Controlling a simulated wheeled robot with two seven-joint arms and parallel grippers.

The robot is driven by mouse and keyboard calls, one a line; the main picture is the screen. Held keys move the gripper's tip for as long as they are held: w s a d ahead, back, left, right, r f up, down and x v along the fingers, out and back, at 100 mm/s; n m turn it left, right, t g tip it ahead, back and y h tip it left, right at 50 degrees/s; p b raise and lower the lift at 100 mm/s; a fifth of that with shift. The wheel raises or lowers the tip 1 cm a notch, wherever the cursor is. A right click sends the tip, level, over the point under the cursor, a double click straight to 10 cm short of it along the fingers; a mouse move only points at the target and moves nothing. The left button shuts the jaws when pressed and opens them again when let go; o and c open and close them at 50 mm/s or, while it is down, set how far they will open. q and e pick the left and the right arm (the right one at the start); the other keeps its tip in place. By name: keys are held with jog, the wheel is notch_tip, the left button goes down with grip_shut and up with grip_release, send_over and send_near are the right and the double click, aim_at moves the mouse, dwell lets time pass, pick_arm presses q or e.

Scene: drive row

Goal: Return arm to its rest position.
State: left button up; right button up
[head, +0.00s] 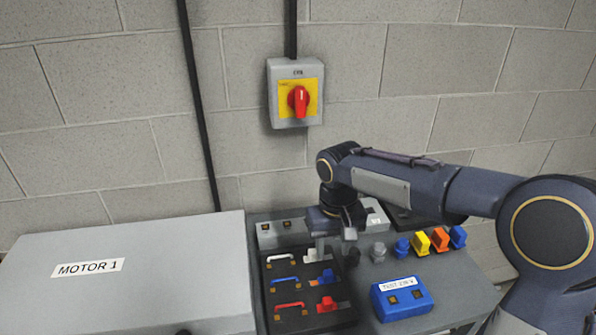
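My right arm (400,187) reaches in from the right across the bench, with its elbow at the right edge. My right gripper (335,242) points down over the back right of a black tray, next to a grey and white piece (318,256). I cannot tell whether its fingers are apart or closed, or whether they touch that piece. My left arm and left gripper are out of view.
A black tray (262,300) holds red, blue and white pieces. A blue tester box (402,298) and several coloured clips, including a yellow one (421,243), are right of it. The MOTOR 1 box (150,290) stands left. A red rotary switch (298,99) is on the wall.

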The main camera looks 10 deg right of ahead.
jog(key=s+d+r+t+y, duration=0.25)
jog(key=s+d, duration=0.35)
jog(key=s, duration=0.5)
jog(key=s+f+m+t+y, duration=0.1)
jog(key=s+f+m+t, duration=0.1)
jog(key=s, duration=0.9)
jog(key=shift+a+t, duration=0.4)
jog(key=shift+t, duration=0.15)
